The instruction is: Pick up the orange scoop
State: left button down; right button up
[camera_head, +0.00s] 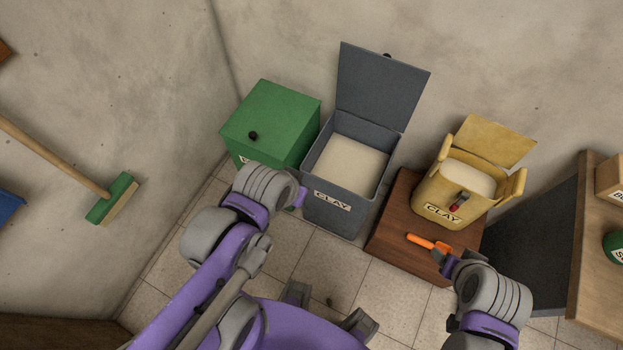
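The orange scoop (422,241) is at the front of a brown wooden stand (392,240), in front of the yellow clay bin. Its long thin end points left and its wider end reaches my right gripper (448,262). My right gripper is right at that wider end; whether it touches the scoop, and whether its fingers are open or shut, I cannot tell. My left gripper (300,198) is in front of the grey clay bin, mostly hidden behind its own wrist, away from the scoop.
The grey clay bin (325,211) and yellow clay bin (432,200) stand with lids raised. A closed green bin (272,118) is at left. A wooden table (598,270) holds a box and a green item at right. A broom (112,198) is at far left.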

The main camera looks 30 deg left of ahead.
aim_at(444, 248)
jog(key=u, duration=0.5)
jog(key=z, duration=1.5)
jog(key=i+l+z, duration=0.1)
jog(key=l, duration=0.3)
